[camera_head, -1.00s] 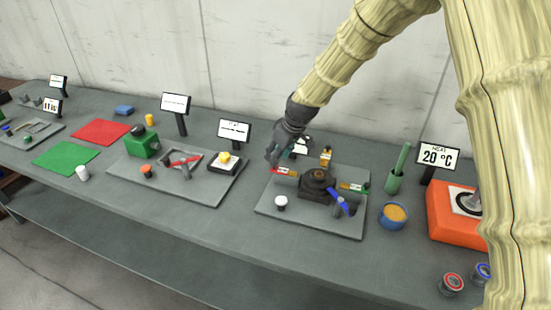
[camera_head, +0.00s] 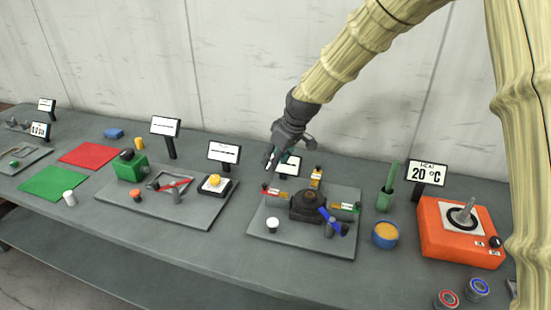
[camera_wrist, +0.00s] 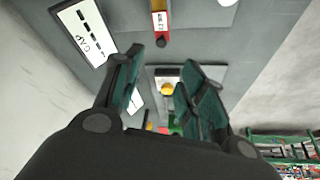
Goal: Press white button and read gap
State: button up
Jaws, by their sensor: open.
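The white button (camera_head: 272,224) stands on the front left of a grey plate (camera_head: 262,239). Behind it on the plate is a dark screw jack (camera_head: 306,207) with red, yellow, green and blue marked handles around it. My gripper (camera_head: 276,161) is open and empty, above and behind the red handle (camera_head: 278,195), apart from the button. A small display (camera_head: 288,167) behind the jack is partly hidden by my gripper, and its text is too small to read.
Left is another plate with a green block (camera_head: 130,167), a red-handled clamp (camera_head: 175,186) and the yellow button (camera_head: 214,181). Right are a green holder (camera_head: 385,200), a blue pot (camera_head: 385,235) and an orange heater (camera_head: 450,240) reading 20 °C. Bare table lies in front.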

aim_at(273, 222)
jog(key=k, duration=1)
